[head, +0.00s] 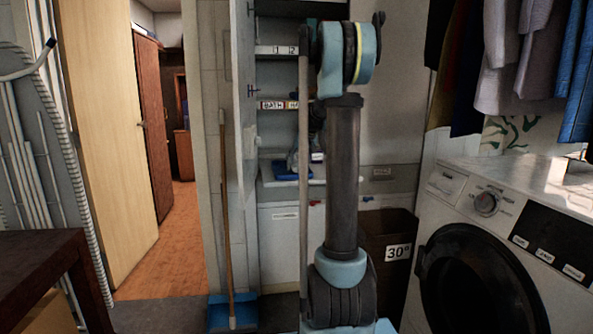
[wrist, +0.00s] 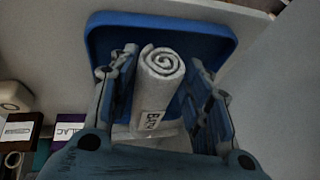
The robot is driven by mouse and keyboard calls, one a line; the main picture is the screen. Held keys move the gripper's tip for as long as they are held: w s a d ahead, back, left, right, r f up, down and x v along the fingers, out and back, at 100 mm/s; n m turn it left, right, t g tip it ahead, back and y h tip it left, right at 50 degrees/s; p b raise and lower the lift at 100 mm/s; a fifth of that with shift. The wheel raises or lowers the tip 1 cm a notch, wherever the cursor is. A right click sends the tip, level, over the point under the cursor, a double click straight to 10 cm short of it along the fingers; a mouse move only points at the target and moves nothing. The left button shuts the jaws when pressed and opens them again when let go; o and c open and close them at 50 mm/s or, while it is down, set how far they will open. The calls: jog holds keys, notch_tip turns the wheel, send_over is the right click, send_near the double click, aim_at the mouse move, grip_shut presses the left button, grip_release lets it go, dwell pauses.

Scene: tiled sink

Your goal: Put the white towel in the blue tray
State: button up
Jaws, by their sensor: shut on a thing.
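The white towel (wrist: 160,72) is rolled up, with its spiral end up and a printed label on its side. My gripper (wrist: 161,64) is shut on it, one finger on each side. The blue tray (wrist: 212,32) is behind and around the towel in the wrist view, its bottom partly hidden by the towel and fingers. I cannot tell whether the towel touches the tray. In the head view a blue patch that looks like the tray (head: 283,171) shows on a cabinet shelf, and my arm hides most of the gripper and towel.
The tall cabinet's door (head: 244,90) stands open left of my arm, with a broom (head: 226,200) beside it. A dark bin (head: 388,240) and a washing machine (head: 480,240) stand to the right. Dark boxes (wrist: 68,130) lie at lower left in the wrist view.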

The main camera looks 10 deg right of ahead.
jog(key=shift+f, duration=0.75)
jog(key=o, duration=1.1)
jog(key=v, duration=1.2)
jog(key=s+a+f, duration=0.3)
jog(key=s, duration=1)
jog(key=s+f+h, duration=0.1)
jog(key=s+f, duration=0.6)
jog(key=s, duration=0.3)
jog(key=s+a+f+g, duration=0.1)
jog(key=s+f, duration=0.7)
jog(key=s, duration=0.3)
jog(key=s+a+f+g+h, duration=0.1)
jog(key=s+f, duration=0.7)
jog(key=s, duration=0.2)
jog(key=shift+s+n+h, duration=0.3)
jog(key=shift+s+n, duration=0.1)
